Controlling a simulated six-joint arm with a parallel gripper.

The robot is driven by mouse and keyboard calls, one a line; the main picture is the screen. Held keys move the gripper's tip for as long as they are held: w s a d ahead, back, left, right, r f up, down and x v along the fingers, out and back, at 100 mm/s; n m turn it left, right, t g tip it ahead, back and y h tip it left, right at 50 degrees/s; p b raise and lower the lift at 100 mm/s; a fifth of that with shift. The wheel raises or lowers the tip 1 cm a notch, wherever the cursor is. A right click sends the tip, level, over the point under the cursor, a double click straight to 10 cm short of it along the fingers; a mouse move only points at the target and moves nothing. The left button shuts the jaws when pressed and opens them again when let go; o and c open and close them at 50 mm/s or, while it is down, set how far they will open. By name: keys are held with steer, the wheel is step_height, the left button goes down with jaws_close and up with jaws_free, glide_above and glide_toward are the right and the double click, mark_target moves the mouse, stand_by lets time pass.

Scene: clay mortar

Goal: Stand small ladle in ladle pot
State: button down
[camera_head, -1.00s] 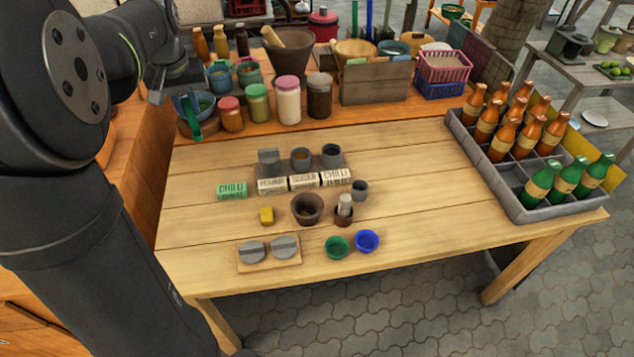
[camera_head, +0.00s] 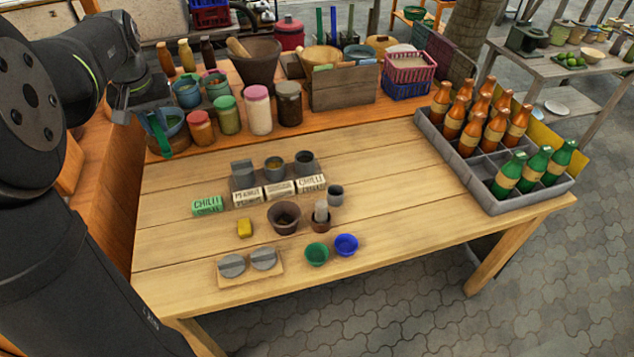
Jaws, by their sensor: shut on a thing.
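My gripper (camera_head: 119,112) is at the upper left, at the end of my dark arm, just left of a blue bowl (camera_head: 166,122) with a green strip hanging from its front. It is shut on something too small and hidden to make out. I cannot pick out the small ladle for sure. I cannot tell which vessel is the ladle pot. A brown pot (camera_head: 285,220), a small brown pot with a pale upright piece (camera_head: 320,222) and a small grey cup (camera_head: 336,194) stand mid-table.
Lidded jars (camera_head: 257,110) and a large mortar (camera_head: 256,65) line the back. Label blocks (camera_head: 281,188), a yellow block (camera_head: 245,228), a green cup (camera_head: 317,254) and a blue cup (camera_head: 346,245) are on the table. A bottle crate (camera_head: 490,190) stands right. The table's right-centre is clear.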

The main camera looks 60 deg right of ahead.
steer(key=s+d+f+m+g, duration=0.1)
steer(key=s+d+f+m, duration=0.25)
steer(key=s+d, duration=0.6)
steer(key=s+d+f+m, duration=0.3)
steer(key=s+d+f, duration=0.2)
steer(key=s+d, duration=0.45)
steer(key=s+d+f+m+g, duration=0.1)
steer(key=s+d+f+m, duration=0.5)
steer(key=s, duration=0.6)
step_height(320, 180, down, 9)
steer(key=d+n, duration=0.1)
steer(key=n, duration=0.1)
steer(key=shift+h, duration=0.4)
steer(key=shift+n, duration=0.25)
steer(key=c, duration=1.3)
jaws_free()
steer(key=shift+o, duration=0.2)
steer(key=shift+r, duration=0.1)
